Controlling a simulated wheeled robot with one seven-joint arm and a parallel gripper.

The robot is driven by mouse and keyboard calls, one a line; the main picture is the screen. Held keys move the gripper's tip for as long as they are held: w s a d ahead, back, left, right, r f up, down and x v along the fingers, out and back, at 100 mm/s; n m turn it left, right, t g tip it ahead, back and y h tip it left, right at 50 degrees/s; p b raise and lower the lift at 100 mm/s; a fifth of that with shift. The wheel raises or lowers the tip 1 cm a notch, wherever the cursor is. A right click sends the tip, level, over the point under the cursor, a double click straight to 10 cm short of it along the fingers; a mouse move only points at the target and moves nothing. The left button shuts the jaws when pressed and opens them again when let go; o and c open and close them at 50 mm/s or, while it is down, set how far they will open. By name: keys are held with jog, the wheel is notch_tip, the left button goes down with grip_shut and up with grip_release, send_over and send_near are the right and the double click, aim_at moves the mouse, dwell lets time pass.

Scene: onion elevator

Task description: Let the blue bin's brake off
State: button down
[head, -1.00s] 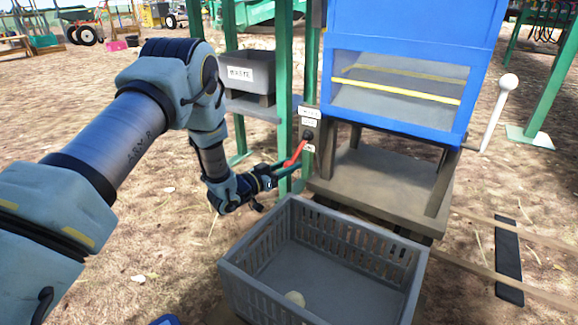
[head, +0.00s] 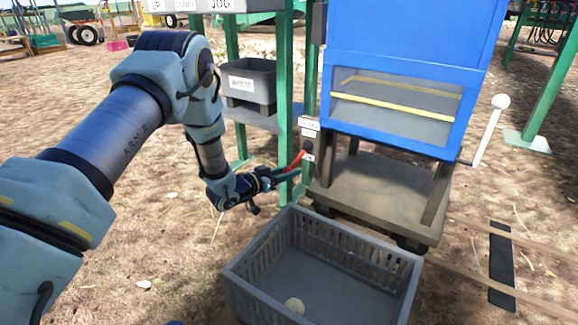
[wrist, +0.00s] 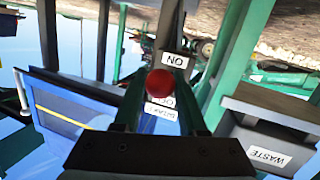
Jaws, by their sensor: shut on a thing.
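The blue bin (head: 410,45) with a mesh window stands on a wheeled grey cart (head: 375,190) in the head view; its edge also shows in the wrist view (wrist: 75,105). My gripper (head: 279,174) is shut on the lever's end. In the wrist view the lever's red ball (wrist: 160,83) is between the fingers. Upside-down labels there read "ON" (wrist: 174,61) and, partly hidden, "BRAKE" and "OFF" (wrist: 160,104).
A grey waste tray (head: 248,85) sits behind the arm. A white-knobbed crank handle (head: 490,130) is at the bin's right. Rails (head: 502,260) lie at the right.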

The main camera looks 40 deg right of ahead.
jog(key=r+y+p, duration=0.1)
jog(key=p, duration=0.1)
jog(key=r+y+p, duration=0.1)
jog(key=r+p, duration=0.1)
jog(key=p, duration=0.1)
jog(key=r+p, duration=0.1)
jog(key=p, duration=0.1)
jog(key=shift+a+r+n+y+p, duration=0.25)
jog(key=shift+r+n+y+p, duration=0.05)
jog(key=shift+y, duration=0.1)
notch_tip(320, 180, up, 2)
jog(key=y+p, duration=0.1)
jog(key=p, duration=0.1)
jog(key=y+p, duration=0.1)
jog(key=p, duration=0.2)
jog(key=shift+d+r+n+g, duration=0.1)
jog(key=shift+r+n+g, duration=0.1)
jog(key=shift+n+g, duration=0.15)
jog(key=shift+w+d+r+p, duration=0.1)
jog(key=shift+d+r+p, duration=0.25)
jog(key=shift+r+p, duration=0.6)
jog(key=shift+d+r+p, duration=0.25)
jog(key=shift+d+p, duration=0.05)
jog(key=shift+p, duration=0.2)
jog(key=shift+d, duration=0.1)
jog(key=c, duration=0.5)
grip_release()
jog(key=shift+f, duration=0.1)
jog(key=shift+o, duration=0.2)
